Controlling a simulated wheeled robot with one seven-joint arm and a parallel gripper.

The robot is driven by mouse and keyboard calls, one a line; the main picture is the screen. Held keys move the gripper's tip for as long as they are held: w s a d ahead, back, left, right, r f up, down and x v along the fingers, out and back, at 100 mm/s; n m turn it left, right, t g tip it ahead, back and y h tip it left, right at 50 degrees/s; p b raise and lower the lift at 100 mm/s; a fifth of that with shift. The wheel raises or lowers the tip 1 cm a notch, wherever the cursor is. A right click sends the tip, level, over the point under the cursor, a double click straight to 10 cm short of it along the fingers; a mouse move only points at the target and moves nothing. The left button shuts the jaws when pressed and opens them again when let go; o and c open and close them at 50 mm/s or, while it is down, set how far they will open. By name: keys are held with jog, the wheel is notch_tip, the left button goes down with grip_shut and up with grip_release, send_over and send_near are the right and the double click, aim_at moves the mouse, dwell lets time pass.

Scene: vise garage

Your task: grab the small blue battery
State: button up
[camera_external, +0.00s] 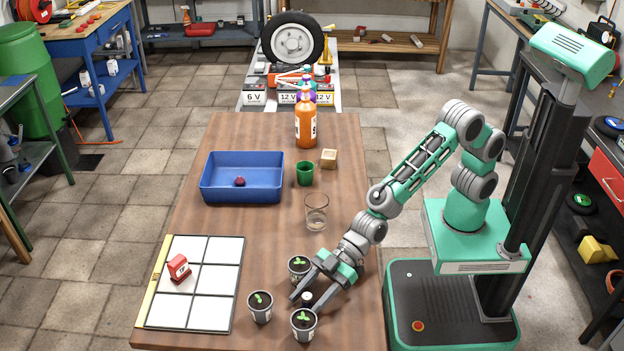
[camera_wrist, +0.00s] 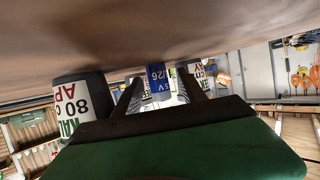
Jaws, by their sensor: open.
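The small blue battery (camera_wrist: 157,76) shows in the wrist view, between and a little beyond my two fingertips. In the external view only a small dark and pale top (camera_external: 307,297) shows between the fingers; I take it to be the battery. My gripper (camera_external: 305,303) is open, low over the near part of the wooden table, with one finger on each side of that spot. In the wrist view the fingers (camera_wrist: 160,84) stand apart, and I see no clear contact with the battery.
A white grid board (camera_external: 208,313) carries a red block (camera_external: 178,268). A glass (camera_external: 316,212), green cup (camera_external: 305,173) and blue tray (camera_external: 241,194) stand farther back.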

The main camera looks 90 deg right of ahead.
jog(key=shift+w, duration=0.1)
jog(key=shift+c, duration=0.4)
grip_shut()
